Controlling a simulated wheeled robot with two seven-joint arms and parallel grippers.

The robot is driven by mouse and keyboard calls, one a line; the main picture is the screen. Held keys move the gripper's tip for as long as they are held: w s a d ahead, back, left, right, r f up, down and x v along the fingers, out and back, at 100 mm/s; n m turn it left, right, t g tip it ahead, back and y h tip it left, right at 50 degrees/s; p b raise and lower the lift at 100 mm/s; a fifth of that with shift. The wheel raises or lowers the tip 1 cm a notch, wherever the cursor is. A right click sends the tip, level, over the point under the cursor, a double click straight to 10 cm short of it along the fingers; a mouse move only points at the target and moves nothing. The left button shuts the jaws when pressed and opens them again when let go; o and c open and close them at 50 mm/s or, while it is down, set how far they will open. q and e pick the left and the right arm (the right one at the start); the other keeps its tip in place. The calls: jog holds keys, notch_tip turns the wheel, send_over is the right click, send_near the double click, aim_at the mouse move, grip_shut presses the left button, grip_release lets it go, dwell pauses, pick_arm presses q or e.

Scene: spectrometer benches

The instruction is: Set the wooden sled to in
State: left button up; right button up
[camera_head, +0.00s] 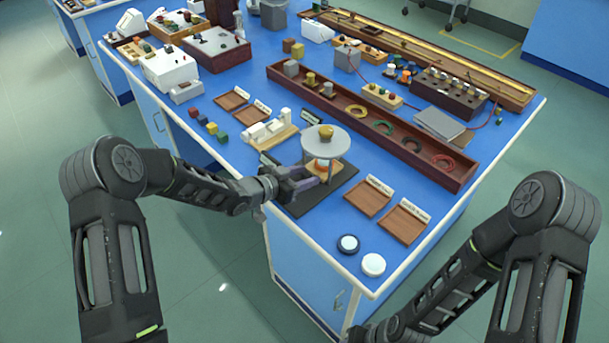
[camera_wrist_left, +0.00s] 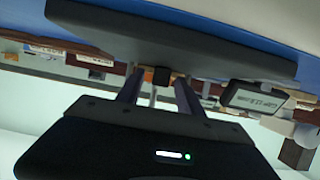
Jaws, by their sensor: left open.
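A small orange-brown wooden piece, which I take to be the wooden sled (camera_head: 318,168), sits low under a round grey disc (camera_head: 326,141) on a dark mat (camera_head: 335,191). A yellow knob-like piece (camera_head: 326,131) is on the disc. My left gripper (camera_head: 308,179) is open at the front left of the sled, low over the mat. In the left wrist view, a small black block (camera_wrist_left: 161,77) shows between the spread fingers (camera_wrist_left: 158,90). I cannot tell whether the fingers touch it. My right gripper is not in view.
Two wooden trays (camera_head: 368,198) with label cards lie right of the mat. A black and a white round puck (camera_head: 373,264) stand near the front corner. A long reddish trough (camera_head: 440,170) with coloured rings lies behind.

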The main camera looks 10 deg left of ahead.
pick_arm(q)
jog(key=b+v, duration=0.1)
jog(key=v, duration=0.6)
jog(key=shift+s+a+r, duration=0.1)
jog(key=shift+s+a, duration=0.15)
jog(key=shift+s, duration=0.1)
